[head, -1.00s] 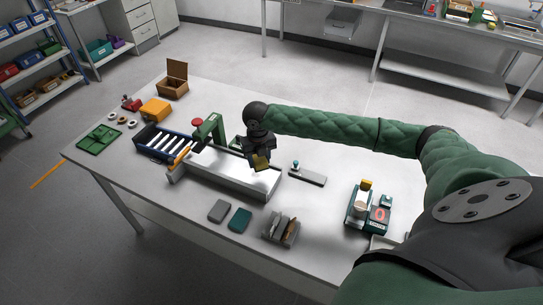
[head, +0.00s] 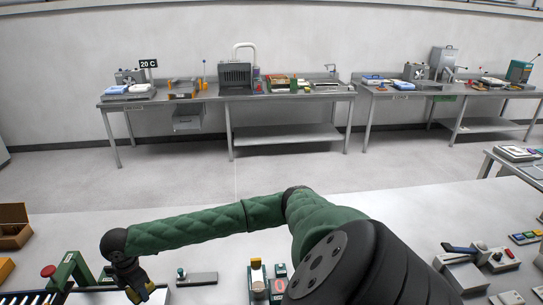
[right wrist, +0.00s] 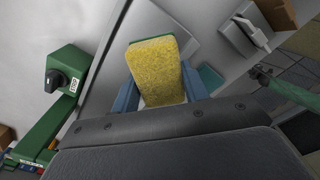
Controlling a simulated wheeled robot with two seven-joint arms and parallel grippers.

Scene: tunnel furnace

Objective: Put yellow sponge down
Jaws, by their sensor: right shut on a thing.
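The yellow sponge (right wrist: 158,75) is between the blue fingers of my right gripper (right wrist: 160,92) in the right wrist view. A strip of green shows along its far edge. The gripper points down over the table near the green-framed machine (head: 68,270). I cannot tell how high the sponge is above the surface below it. My left gripper is not in view.
A grey block with a teal knob (head: 197,278) lies right of the gripper. A teal device with a red display (head: 279,285) stands farther right. An open brown box (head: 14,226) is at the left. Benches stand along the far wall.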

